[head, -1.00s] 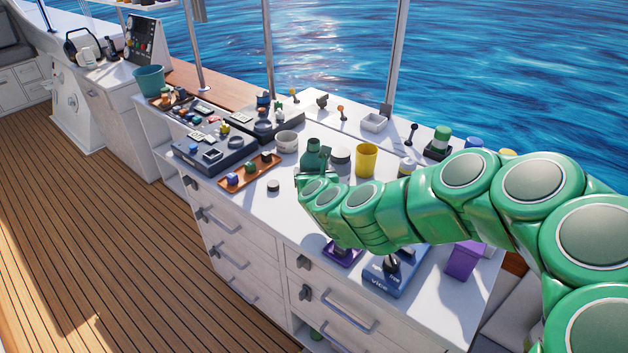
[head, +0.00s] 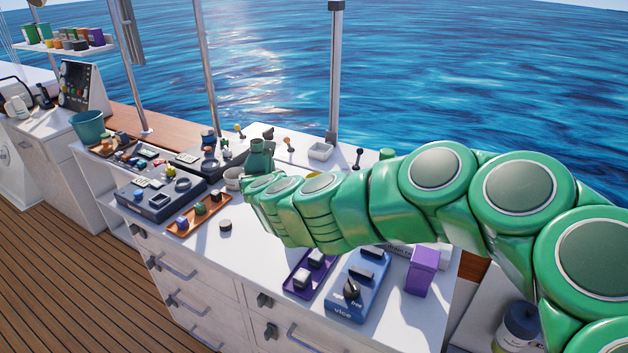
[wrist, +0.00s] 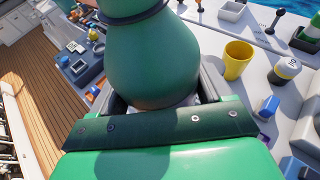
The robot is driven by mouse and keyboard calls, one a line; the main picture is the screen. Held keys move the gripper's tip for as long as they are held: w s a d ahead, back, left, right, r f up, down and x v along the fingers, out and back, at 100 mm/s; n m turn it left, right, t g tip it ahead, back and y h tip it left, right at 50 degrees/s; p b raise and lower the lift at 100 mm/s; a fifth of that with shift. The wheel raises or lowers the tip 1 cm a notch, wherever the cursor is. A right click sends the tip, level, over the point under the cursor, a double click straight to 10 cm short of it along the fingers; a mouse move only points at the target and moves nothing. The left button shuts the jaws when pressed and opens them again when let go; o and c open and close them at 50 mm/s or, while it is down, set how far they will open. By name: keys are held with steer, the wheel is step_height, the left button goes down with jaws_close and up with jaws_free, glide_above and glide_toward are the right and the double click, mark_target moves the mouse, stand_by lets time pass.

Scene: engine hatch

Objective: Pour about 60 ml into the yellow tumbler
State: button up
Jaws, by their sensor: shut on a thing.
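My gripper (wrist: 155,105) is shut on a dark green bottle (wrist: 152,60), which fills the middle of the wrist view. In the head view the bottle's top (head: 259,155) shows above the end of my green arm; its lower part and my fingers are hidden there. The bottle looks roughly upright. The yellow tumbler (wrist: 237,60) stands on the white counter, to the right of the bottle and apart from it in the wrist view. It looks open at the top.
A white square dish (head: 320,151) is near the back edge. Bare counter (head: 240,255) lies in front.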

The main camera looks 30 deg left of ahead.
mark_target(262, 164)
step_height(262, 164, up, 4)
steer(key=shift+r, duration=0.1)
steer(key=shift+w, duration=0.2)
steer(key=w+n+g+y, duration=0.4)
steer(key=w+n+g, duration=0.4)
steer(key=w, duration=0.5)
steer(key=shift+w+a+n+g, duration=0.15)
steer(key=shift+w+n+g, duration=0.2)
steer(key=shift+g, duration=0.45)
steer(key=shift+s+r, duration=0.1)
steer(key=shift+r, duration=0.05)
steer(key=shift+f, duration=2.55)
